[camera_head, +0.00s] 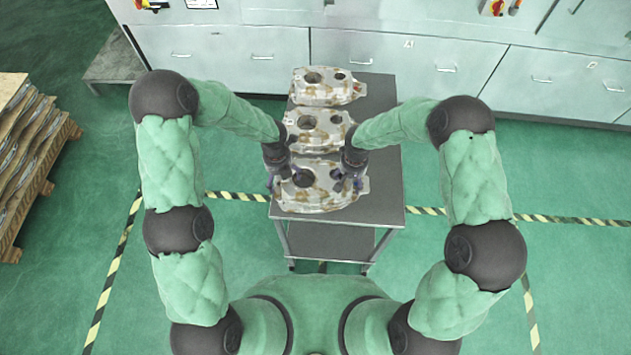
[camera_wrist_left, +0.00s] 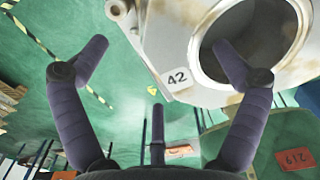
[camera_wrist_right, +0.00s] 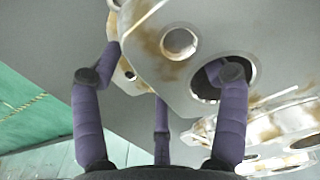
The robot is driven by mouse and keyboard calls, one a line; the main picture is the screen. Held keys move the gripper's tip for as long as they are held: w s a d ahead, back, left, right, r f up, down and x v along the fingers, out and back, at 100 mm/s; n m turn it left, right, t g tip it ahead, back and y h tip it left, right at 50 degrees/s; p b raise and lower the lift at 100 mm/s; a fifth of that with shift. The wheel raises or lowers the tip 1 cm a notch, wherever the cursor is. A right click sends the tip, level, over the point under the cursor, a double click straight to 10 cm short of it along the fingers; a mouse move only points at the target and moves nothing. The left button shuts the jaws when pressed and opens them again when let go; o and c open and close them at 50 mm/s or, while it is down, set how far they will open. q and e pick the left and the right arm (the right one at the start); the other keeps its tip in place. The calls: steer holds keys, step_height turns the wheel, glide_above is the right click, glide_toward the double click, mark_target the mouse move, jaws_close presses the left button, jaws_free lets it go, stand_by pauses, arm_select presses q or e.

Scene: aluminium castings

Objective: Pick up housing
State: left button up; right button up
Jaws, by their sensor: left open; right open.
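Three mottled silver-and-brown cast housings stand in a row on a grey cart. My grippers are at the nearest housing (camera_head: 318,201), one at each side. My left gripper (camera_head: 279,180) is open at its left end. In the left wrist view, the housing (camera_wrist_left: 185,40) bears a "42" label; one finger overlaps its large bore, the other is over the floor. My right gripper (camera_head: 347,183) is open at the right end. In the right wrist view, one finger overlaps a hole in the housing (camera_wrist_right: 160,75), the other is at its outer edge. Contact cannot be told.
The middle housing (camera_head: 318,143) and far housing (camera_head: 325,96) stand close behind. The cart (camera_head: 383,205) has bare top at the right. Grey cabinets (camera_head: 430,65) line the back. A wooden pallet stack (camera_head: 28,150) is at the far left. Yellow-black tape marks the open green floor.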

arm_select(q)
steer(key=shift+f, duration=0.25)
arm_select(e)
steer(key=shift+f, duration=0.25)
arm_select(q)
steer(key=shift+c, duration=0.3)
arm_select(e)
steer(key=shift+c, duration=0.3)
arm_select(q)
steer(key=c, duration=1.5)
arm_select(e)
jaws_close()
arm_select(q)
steer(key=shift+c, duration=1.3)
steer(key=shift+w+r, duration=0.1)
steer(key=shift+r, duration=0.1)
arm_select(e)
steer(key=shift+r, duration=0.25)
